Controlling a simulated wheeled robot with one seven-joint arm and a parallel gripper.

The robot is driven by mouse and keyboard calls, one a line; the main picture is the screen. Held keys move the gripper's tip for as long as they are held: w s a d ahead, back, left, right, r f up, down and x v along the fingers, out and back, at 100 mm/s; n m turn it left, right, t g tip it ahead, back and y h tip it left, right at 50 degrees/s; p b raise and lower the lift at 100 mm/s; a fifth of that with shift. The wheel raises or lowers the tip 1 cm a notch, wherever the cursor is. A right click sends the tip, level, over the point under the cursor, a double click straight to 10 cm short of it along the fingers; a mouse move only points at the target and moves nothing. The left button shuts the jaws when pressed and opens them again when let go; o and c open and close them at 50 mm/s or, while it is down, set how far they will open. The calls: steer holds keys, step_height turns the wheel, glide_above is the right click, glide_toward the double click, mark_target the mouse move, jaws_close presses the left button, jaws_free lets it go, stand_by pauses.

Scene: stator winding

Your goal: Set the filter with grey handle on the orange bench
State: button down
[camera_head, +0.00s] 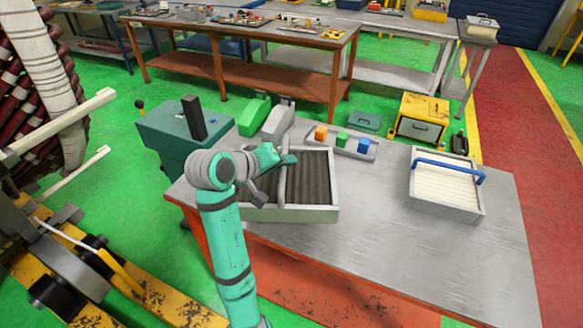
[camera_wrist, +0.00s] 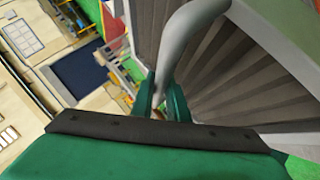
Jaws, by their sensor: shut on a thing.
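The filter with the grey handle (camera_head: 325,213) is a shallow pale box with dark pleats at the left end of the near metal-topped bench (camera_head: 400,250). I cannot tell whether it rests on the top or hangs just above it. My gripper (camera_head: 286,159) is shut on its grey handle (camera_head: 283,185) near the far end. In the wrist view the handle (camera_wrist: 185,35) runs between my green fingers (camera_wrist: 165,105), with the dark pleats at the right. The near bench has an orange-red lower part; a bench with orange-red frame (camera_head: 300,42) stands farther back.
A white filter with a blue handle (camera_head: 446,213) sits at the near bench's right. A holder with orange, green and blue blocks (camera_head: 342,147) is behind the grey-handled filter. A yellow box (camera_head: 420,118) stands beyond. The far bench carries several small tools; the near bench's middle is clear.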

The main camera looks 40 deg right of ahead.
steer(key=w+f, duration=0.1)
steer(key=w, duration=0.1)
steer(key=w+d+f, duration=0.1)
steer(key=w, duration=0.2)
steer(key=w+f, duration=0.1)
steer(key=w, duration=0.1)
steer(key=shift+w+d+f, duration=0.2)
steer(key=shift+d, duration=0.05)
steer(key=w+f, duration=0.2)
steer(key=f, duration=0.1)
steer(key=w+f, duration=0.1)
steer(key=shift+w+d+f, duration=0.3)
steer(key=shift+w+d, duration=0.1)
steer(key=shift+w+d+f, duration=0.1)
steer(key=shift+w+f, duration=0.4)
steer(key=shift+f, duration=1.65)
steer(key=shift+f, duration=0.1)
steer(key=c, duration=1.7)
jaws_free()
